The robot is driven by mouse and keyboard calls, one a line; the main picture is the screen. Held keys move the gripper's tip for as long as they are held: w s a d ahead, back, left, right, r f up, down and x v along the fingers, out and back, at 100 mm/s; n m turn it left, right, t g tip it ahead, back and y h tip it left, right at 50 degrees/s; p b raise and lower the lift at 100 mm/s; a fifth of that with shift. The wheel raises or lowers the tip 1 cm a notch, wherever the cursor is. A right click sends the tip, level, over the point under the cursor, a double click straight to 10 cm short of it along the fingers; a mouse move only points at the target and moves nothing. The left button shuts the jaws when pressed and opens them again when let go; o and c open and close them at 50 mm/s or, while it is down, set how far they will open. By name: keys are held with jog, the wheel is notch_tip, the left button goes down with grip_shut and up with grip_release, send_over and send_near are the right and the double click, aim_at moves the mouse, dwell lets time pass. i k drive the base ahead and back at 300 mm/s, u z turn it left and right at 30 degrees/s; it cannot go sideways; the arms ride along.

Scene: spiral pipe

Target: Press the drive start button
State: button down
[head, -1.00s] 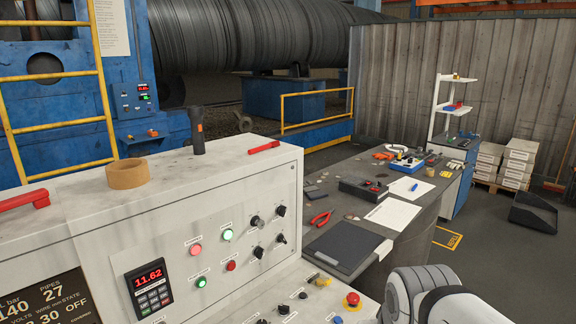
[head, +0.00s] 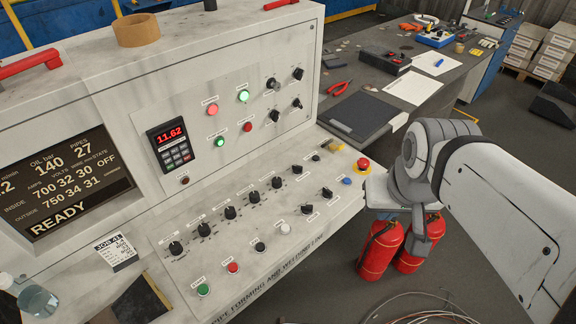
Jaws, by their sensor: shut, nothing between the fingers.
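The control console (head: 100,90) fills the left and middle of the head view. Low on its sloping panel are a green button (head: 203,289) and a red button (head: 232,267). On its upright panel are a lit green button (head: 243,96), a lower green button (head: 219,142) and two red buttons, one of them at the upper left (head: 212,110). The small labels are too blurred to tell which is drive start. My gripper (head: 421,250) hangs at the right, partly hidden by my arm. It looks shut and empty, off the console's right end, apart from all buttons.
A red emergency button (head: 362,164) stands at the panel's right end. Black knobs (head: 253,196) line the sloping panel. Red extinguishers (head: 380,250) stand by the console's right end. A workbench (head: 380,90) with papers and tools lies behind. A bottle (head: 36,300) is at lower left.

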aim_at(203, 289)
jog(key=z, duration=0.1)
jog(key=k, duration=0.55)
jog(key=u, duration=1.3)
jog(key=i, duration=0.5)
jog(key=u, duration=0.25)
